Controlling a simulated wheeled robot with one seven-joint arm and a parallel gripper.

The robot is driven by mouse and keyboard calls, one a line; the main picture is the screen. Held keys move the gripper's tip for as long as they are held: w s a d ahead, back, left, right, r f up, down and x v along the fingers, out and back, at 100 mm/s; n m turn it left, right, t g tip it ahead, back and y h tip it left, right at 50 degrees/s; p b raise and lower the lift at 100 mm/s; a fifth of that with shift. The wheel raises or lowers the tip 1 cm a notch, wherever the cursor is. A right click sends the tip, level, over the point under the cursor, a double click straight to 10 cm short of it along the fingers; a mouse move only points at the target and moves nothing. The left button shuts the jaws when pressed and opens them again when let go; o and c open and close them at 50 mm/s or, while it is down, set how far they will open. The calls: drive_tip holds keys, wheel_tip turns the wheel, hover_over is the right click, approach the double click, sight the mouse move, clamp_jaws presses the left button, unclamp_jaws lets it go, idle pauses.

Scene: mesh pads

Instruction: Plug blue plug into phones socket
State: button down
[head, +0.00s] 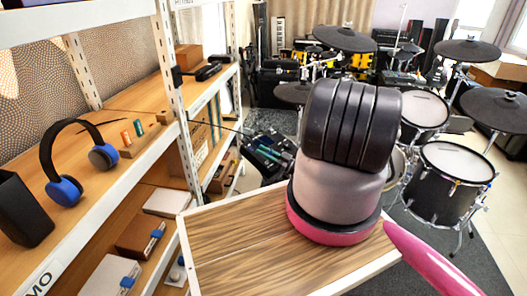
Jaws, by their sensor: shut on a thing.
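Black headphones with blue ear cups (103,157) stand on the left shelf. A small wooden block (140,140) beside them holds an orange and a teal upright piece. I cannot make out a blue plug or a socket marked phones. My gripper is not in view, and neither is what it holds. Large dark, grey and pink parts of my own arm fill the middle and hide what lies behind them.
A black box (22,210) stands at the shelf's left end. Boxes with blue clips (140,237) lie on the shelf below. A wood-topped surface with a white rim (225,250) is mostly bare. A dark console (268,153) and a drum kit (450,185) stand behind.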

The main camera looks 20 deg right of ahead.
sight(262, 161)
drive_tip(key=shift+w+a+f, duration=0.1)
drive_tip(key=shift+w+f, duration=0.1)
drive_tip(key=shift+f, duration=0.5)
drive_tip(key=shift+w+a+f, duration=0.1)
drive_tip(key=shift+w+f, duration=0.1)
drive_tip(key=shift+f, duration=0.5)
drive_tip(key=c, duration=0.7)
unclamp_jaws()
drive_tip(key=shift+o, duration=0.2)
drive_tip(key=shift+d+f, duration=0.1)
drive_tip(key=v, duration=1)
drive_tip(key=shift+s, duration=0.3)
drive_tip(key=shift+d, duration=0.2)
